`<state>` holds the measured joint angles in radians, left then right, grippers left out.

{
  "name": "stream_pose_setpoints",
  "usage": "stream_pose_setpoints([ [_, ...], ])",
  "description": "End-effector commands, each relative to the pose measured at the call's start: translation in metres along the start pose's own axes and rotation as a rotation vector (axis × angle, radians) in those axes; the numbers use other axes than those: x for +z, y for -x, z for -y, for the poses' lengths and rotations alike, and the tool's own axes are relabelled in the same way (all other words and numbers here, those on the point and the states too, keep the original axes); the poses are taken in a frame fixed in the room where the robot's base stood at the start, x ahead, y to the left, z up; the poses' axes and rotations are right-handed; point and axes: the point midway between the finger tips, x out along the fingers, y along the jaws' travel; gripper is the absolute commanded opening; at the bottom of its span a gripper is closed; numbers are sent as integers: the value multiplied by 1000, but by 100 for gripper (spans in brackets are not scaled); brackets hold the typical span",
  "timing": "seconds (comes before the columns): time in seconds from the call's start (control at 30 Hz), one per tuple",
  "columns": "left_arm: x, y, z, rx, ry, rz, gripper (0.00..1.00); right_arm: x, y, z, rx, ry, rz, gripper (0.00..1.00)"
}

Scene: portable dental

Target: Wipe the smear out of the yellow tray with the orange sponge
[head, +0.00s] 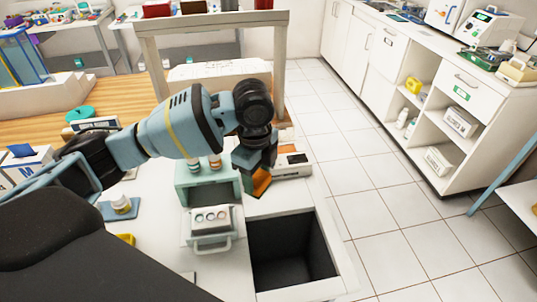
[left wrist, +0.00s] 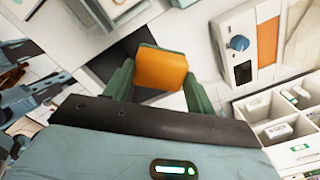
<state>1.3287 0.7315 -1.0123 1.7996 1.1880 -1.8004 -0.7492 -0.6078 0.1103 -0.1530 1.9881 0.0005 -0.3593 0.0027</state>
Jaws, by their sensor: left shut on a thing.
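My left gripper (head: 258,172) is shut on the orange sponge (head: 262,183). It holds the sponge above the right part of the white worktop, beside a teal box. In the left wrist view the sponge (left wrist: 160,68) sits between the two green fingers of my left gripper (left wrist: 160,80). A small patch of yellow (head: 126,240) shows at the lower left of the head view, mostly hidden by my arm. I cannot tell whether it is the yellow tray. No smear is visible. My right gripper is not in view.
A square dark opening (head: 291,262) lies in front of the sponge. A teal box (head: 190,190) and a white holder (head: 208,235) with round items stand left of it. A white device (head: 294,168) is just behind. A jar (head: 121,204) stands on a blue mat at left.

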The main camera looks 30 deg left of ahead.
Motion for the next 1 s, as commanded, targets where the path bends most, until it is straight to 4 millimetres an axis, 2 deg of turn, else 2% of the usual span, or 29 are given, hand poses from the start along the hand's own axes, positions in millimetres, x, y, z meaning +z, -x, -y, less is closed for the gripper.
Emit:
stream_pose_setpoints([
  [0.7,-23,6,-69,9,1166,3,37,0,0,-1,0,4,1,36],
  [1.0,-29,6,-95,22,1551,14,37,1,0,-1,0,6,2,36],
])
